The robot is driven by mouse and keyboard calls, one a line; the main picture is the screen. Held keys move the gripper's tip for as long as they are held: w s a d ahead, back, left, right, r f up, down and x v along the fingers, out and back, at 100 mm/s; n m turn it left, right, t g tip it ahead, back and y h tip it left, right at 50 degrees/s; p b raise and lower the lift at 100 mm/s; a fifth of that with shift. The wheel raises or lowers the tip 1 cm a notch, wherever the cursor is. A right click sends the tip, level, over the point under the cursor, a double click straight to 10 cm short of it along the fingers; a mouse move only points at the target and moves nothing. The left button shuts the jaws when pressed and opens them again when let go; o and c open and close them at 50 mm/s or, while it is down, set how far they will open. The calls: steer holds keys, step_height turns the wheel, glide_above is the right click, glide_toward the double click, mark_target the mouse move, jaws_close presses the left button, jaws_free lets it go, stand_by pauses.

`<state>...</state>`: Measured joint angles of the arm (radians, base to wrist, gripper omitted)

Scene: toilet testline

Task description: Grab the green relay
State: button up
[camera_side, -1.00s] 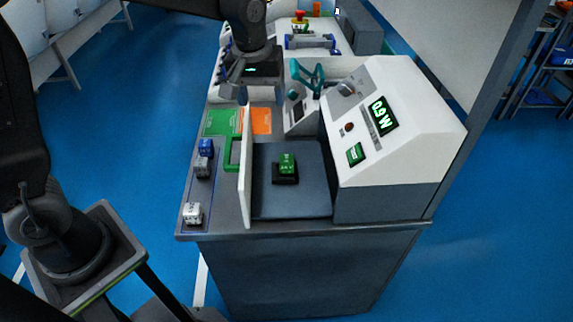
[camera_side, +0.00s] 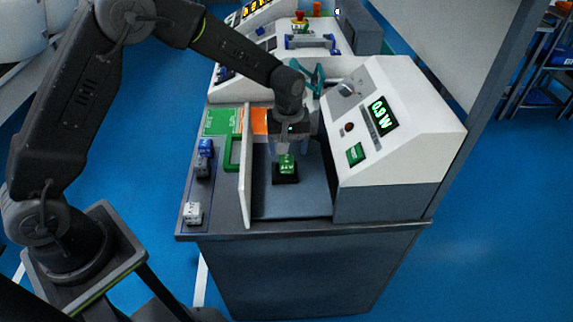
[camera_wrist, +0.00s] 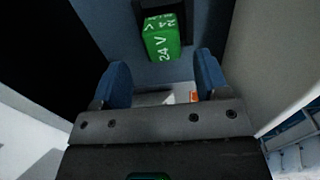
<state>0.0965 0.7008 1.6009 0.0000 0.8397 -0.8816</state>
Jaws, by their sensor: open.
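The green relay (camera_side: 287,165) sits upright on a black socket (camera_side: 285,178) on the dark plate of the tester, right of the white upright panel. In the wrist view the relay (camera_wrist: 161,38) shows at the top, with white "24 V" lettering. My gripper (camera_side: 284,150) is over the relay from behind in the side view. Its two blue fingers are spread apart in the wrist view (camera_wrist: 161,72), with the relay ahead of them, between their lines. The gripper is open and holds nothing. Whether the fingertips overlap the relay's sides is hard to tell.
The white panel (camera_side: 245,170) with a green handle (camera_side: 231,153) stands close to the left. The white console (camera_side: 395,115), reading 0.9 W, stands close to the right. A blue relay (camera_side: 205,147) and a white relay (camera_side: 193,213) sit on the left ledge.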

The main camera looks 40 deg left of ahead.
mark_target(286, 159)
steer(key=f, duration=0.2)
steer(key=s+f, duration=0.1)
steer(key=f, duration=0.1)
steer(key=shift+d, duration=0.1)
steer(key=shift+w+f, duration=0.1)
steer(key=shift+f, duration=0.6)
steer(key=shift+c, duration=0.3)
steer(key=shift+r, duration=0.1)
steer(key=c, duration=1)
